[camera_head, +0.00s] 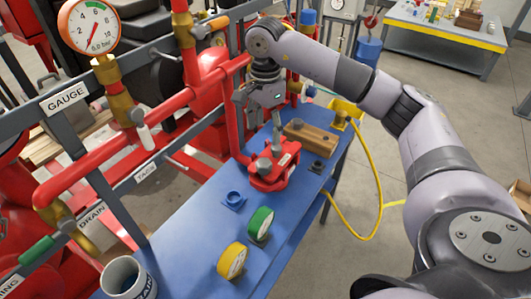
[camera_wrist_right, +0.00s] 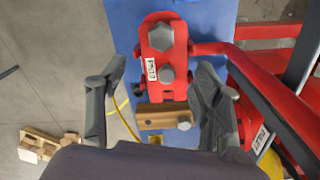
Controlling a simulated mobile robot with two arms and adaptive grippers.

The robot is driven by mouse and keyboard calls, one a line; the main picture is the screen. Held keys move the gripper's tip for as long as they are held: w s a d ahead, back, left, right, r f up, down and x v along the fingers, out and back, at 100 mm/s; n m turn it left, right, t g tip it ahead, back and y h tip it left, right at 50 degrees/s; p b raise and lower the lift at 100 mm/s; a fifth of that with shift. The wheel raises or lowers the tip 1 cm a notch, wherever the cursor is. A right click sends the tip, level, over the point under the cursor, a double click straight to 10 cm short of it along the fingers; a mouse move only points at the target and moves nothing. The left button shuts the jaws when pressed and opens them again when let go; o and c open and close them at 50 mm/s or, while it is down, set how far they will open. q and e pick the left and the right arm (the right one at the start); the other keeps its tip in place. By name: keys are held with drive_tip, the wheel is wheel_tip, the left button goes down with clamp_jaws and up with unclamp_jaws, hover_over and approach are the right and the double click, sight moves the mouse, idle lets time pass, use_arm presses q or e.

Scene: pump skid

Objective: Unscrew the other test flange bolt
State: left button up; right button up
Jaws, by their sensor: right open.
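The red test flange (camera_head: 270,180) stands on the blue bench. In the right wrist view the flange (camera_wrist_right: 158,55) bears two grey hex-headed bolts. One bolt (camera_wrist_right: 160,37) looks larger and sits toward the top; the other bolt (camera_wrist_right: 167,74) lies lower, between my fingertips in the picture. In the head view the nearer bolt (camera_head: 263,165) stands up from the flange. My right gripper (camera_head: 262,124) points down above the flange. Its fingers (camera_wrist_right: 162,70) are spread, with nothing held. My left gripper is out of view.
A wooden block (camera_head: 310,138) lies behind the flange on the bench (camera_head: 200,245). Red pipes (camera_head: 95,172) and a gauge (camera_head: 90,27) line the left side.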

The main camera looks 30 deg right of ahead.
sight(265, 163)
wheel_tip(265, 163, down, 12)
drive_tip(key=p, duration=0.3)
drive_tip(key=shift+a, duration=0.1)
drive_tip(key=shift+f, duration=0.6)
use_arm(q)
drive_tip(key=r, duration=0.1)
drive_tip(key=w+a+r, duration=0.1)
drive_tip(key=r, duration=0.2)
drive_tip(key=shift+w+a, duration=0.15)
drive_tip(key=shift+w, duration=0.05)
use_arm(e)
drive_tip(key=shift+c, duration=0.4)
